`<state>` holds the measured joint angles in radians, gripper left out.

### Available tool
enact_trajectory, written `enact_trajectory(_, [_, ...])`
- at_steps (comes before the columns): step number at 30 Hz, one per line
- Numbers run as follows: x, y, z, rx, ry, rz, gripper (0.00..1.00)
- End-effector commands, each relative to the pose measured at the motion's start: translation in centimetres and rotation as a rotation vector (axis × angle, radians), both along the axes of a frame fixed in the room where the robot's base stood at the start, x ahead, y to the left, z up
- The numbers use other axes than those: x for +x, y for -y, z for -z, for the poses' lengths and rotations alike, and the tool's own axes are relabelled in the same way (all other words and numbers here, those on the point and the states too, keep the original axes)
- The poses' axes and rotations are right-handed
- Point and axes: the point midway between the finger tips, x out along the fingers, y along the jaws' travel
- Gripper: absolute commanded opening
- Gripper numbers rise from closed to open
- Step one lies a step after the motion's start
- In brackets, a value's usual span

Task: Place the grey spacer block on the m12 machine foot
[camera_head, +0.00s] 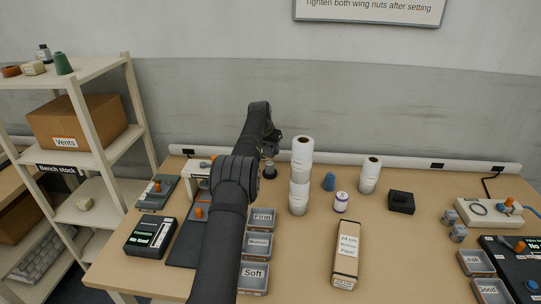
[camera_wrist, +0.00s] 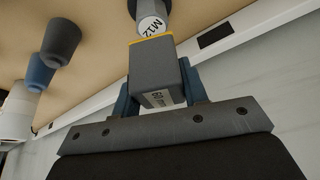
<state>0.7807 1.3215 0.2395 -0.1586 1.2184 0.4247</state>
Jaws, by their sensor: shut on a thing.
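In the wrist view my gripper (camera_wrist: 160,100) has its blue fingers shut on the grey spacer block (camera_wrist: 153,68). The block has a printed label on its near face and a yellow-orange edge at its far end. The m12 machine foot (camera_wrist: 151,25), grey with a white "M12" label, shows just beyond that edge. I cannot tell whether block and foot touch. In the head view my gripper (camera_head: 273,142) is at the back of the bench, above a small dark upright piece (camera_head: 269,170). The held block cannot be made out there.
White rolls (camera_head: 300,175) stand close to the right of my gripper, with a blue piece (camera_head: 329,181) beyond them. Labelled grey trays (camera_head: 258,245) lie in front. A white rail (camera_head: 430,164) runs along the back edge. The wrist view also shows a dark grey tapered piece (camera_wrist: 62,40).

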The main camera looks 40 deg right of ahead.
Motion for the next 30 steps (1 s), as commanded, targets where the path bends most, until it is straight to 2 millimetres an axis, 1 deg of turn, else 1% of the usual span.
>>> enact_trajectory(3, [-0.1, 0.0, 1.9, 0.002, -0.002, -0.001, 0.14])
enact_trajectory(6, [-0.1, 0.0, 3.1, 0.001, 0.000, 0.000, 0.14])
enact_trajectory(17, [-0.1, 0.0, 3.6, 0.001, 0.000, 0.001, 0.14])
enact_trajectory(18, [-0.1, 0.0, 3.7, 0.002, 0.000, 0.001, 0.42])
enact_trajectory(20, [-0.1, 0.0, 3.6, 0.002, 0.000, 0.001, 0.54])
enact_trajectory(21, [-0.1, 0.0, 3.6, 0.002, 0.000, 0.001, 0.61])
enact_trajectory(30, [-0.1, 0.0, 3.5, 0.001, 0.000, 0.000, 0.62])
